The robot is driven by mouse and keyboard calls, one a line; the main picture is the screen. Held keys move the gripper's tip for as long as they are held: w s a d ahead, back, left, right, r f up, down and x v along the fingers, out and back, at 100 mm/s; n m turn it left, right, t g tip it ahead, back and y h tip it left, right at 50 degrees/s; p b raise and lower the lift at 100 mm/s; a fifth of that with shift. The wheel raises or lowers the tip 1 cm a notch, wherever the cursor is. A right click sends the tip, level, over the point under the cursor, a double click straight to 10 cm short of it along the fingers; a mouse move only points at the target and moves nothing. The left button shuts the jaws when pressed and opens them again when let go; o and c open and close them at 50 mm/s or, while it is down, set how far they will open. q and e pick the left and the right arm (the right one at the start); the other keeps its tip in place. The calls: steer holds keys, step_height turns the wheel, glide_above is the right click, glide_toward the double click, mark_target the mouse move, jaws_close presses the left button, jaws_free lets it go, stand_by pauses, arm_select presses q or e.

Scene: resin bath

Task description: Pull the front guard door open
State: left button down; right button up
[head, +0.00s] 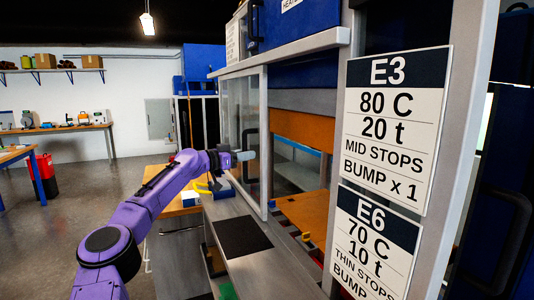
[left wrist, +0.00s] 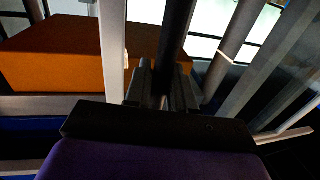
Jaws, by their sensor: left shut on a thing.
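The front guard door (head: 264,150) is a clear panel in a pale grey frame, on the left part of the machine front in the head view. My left gripper (head: 246,156) reaches it from the left, at about mid-height of the panel. In the left wrist view my left gripper (left wrist: 160,92) is shut on a dark upright bar (left wrist: 178,35), which looks like the door handle. The fingers hide part of the bar. I cannot tell how far the door stands open. My right gripper is not in view.
Inside the machine is an orange block (head: 300,131), also in the left wrist view (left wrist: 55,60). Signs E3 (head: 396,115) and E6 (head: 372,245) hang at the right. A grey ledge with a black mat (head: 241,236) lies below the door. Open floor (head: 60,235) lies left.

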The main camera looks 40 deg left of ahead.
arm_select(q)
steer(key=shift+w+a, duration=0.35)
steer(key=shift+a, duration=0.4)
steer(key=c, duration=1.1)
jaws_free()
steer(key=shift+b+v, duration=1.9)
steer(key=shift+v, duration=3.45)
